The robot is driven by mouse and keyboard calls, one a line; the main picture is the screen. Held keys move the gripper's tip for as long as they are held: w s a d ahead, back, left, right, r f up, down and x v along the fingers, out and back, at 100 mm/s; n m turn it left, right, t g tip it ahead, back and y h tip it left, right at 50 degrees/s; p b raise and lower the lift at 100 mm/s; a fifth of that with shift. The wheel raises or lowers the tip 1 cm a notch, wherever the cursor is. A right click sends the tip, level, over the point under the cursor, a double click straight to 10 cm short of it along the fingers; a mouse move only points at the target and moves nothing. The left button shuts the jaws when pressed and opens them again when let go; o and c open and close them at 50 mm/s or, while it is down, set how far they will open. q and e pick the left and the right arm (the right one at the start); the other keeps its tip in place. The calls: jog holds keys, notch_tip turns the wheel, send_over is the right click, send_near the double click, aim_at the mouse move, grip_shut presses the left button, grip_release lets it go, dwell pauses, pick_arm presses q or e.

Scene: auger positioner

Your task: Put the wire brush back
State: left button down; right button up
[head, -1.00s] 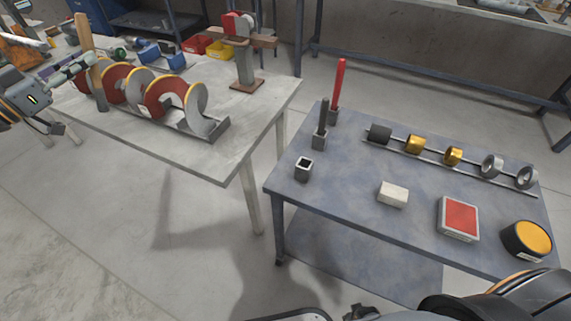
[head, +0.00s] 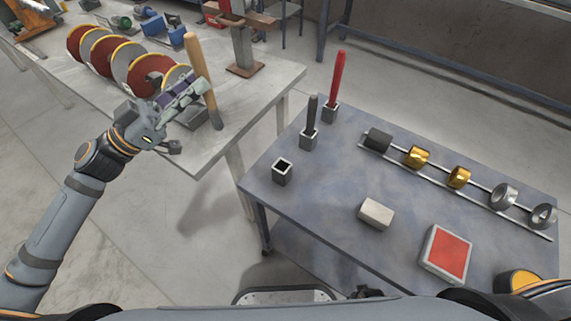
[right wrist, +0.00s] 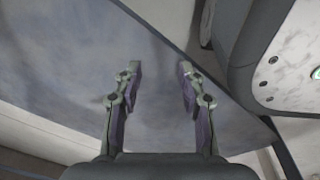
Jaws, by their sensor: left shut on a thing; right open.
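The wire brush (head: 199,68) has a long light-wood handle and a grey lower end. My left gripper (head: 196,91) is shut on it and holds it nearly upright, leaning slightly, near the right end of the pale table in the head view. An empty square holder (head: 282,171) stands on the blue-grey table, right of and below the brush in the picture. My right gripper (right wrist: 158,72) is open and empty in the right wrist view, with a blue-grey surface behind it.
Holders with a dark-handled tool (head: 311,122) and a red-handled tool (head: 335,88) stand behind the empty one. A rail of rings (head: 459,178), a pale block (head: 376,213) and a red pad (head: 446,254) lie rightward. The auger (head: 128,62) stands on the pale table (head: 262,98).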

aim_at(208, 94)
pick_arm(q)
jog(key=d+b, duration=0.1)
jog(key=f+b, duration=0.1)
jog(key=d+b, duration=0.1)
jog(key=b, duration=0.1)
jog(key=shift+s+d+f, duration=0.15)
jog(key=shift+s+d, duration=0.15)
jog(key=shift+d, duration=0.05)
pick_arm(e)
jog(key=w+a+r, duration=0.1)
jog(key=w+r, duration=0.2)
jog(key=w, duration=0.5)
pick_arm(q)
jog(key=shift+s+d+f+p, duration=0.35)
jog(key=shift+s+d+f, duration=0.15)
jog(key=shift+d+f, duration=1.3)
jog(key=shift+s+d+f+p, duration=0.4)
jog(key=shift+s+d+f, duration=0.1)
jog(key=shift+d+f, duration=1.35)
jog(key=shift+s+d+f+p, duration=0.35)
jog(key=shift+s+d+f, duration=0.15)
jog(key=shift+d+f, duration=1.3)
jog(key=shift+f, duration=0.4)
pick_arm(e)
jog(key=s+f, duration=0.1)
jog(key=s, duration=0.1)
jog(key=s+d+f, duration=0.1)
jog(key=shift+s+f, duration=0.3)
jog(key=shift+s, duration=0.05)
